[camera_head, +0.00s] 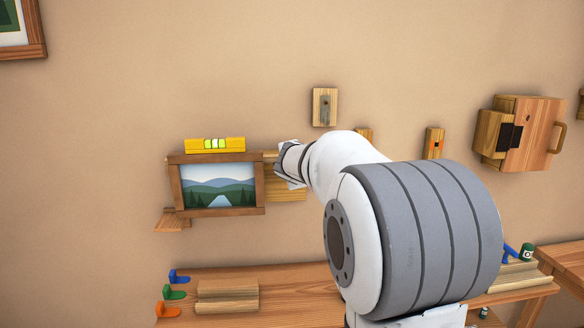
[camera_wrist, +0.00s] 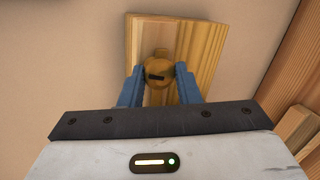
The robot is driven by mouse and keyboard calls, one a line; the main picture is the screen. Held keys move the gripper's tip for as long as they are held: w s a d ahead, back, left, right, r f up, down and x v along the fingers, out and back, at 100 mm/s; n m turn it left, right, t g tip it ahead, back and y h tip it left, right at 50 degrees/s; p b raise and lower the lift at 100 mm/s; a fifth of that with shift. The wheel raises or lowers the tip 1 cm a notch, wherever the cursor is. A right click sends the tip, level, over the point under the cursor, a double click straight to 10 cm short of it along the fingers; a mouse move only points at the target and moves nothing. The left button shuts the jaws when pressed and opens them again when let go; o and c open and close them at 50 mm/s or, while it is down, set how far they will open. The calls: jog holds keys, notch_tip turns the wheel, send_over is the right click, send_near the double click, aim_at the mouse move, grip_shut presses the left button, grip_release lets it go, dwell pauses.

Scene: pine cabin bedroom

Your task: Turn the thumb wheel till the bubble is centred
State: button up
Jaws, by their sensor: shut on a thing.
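A yellow spirit level (camera_head: 215,144) lies along the top of a framed landscape picture (camera_head: 218,187) on the wall. Its green vial shows in the head view, but the bubble's exact position is too small to tell. The picture frame looks slightly tilted. In the wrist view, a round brass-coloured thumb wheel (camera_wrist: 158,74) with a dark slot sits on a wooden block (camera_wrist: 200,38). My gripper (camera_wrist: 160,78) has its two blue fingers shut on the wheel's sides. In the head view, my arm hides the wheel, and my gripper (camera_head: 284,165) is at the picture's right side.
Wooden wall blocks (camera_head: 324,107) and a cabinet-like box with a handle (camera_head: 522,132) are to the right. The wall at left is mostly bare.

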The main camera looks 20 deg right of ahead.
jog(key=o, duration=0.7)
jog(key=shift+f, duration=0.3)
jog(key=shift+c, duration=0.2)
jog(key=shift+r, duration=0.2)
jog(key=v, duration=0.7)
jog(key=shift+s+a+p, duration=0.15)
jog(key=shift+s+p, duration=0.2)
jog(key=shift+p, duration=0.1)
jog(key=s+a+f+m+g+y+p, duration=0.1)
jog(key=s+a+f+m+g, duration=0.2)
jog(key=s, duration=0.7)
jog(key=s+a+f+m+g+y, duration=0.2)
jog(key=s+a+f+m+g, duration=0.2)
jog(key=s+f+m, duration=0.4)
jog(key=s+a+f+m+g+y+p, duration=0.1)
jog(key=s+a+f+m+g, duration=0.2)
jog(key=s+f, duration=0.4)
jog(key=s+a+m, duration=0.1)
jog(key=s+m, duration=0.1)
jog(key=s, duration=0.3)
jog(key=shift+s+a+f+m+p, duration=0.2)
jog(key=shift+a+f+m+p, duration=0.1)
jog(key=shift+a+f+p, duration=0.1)
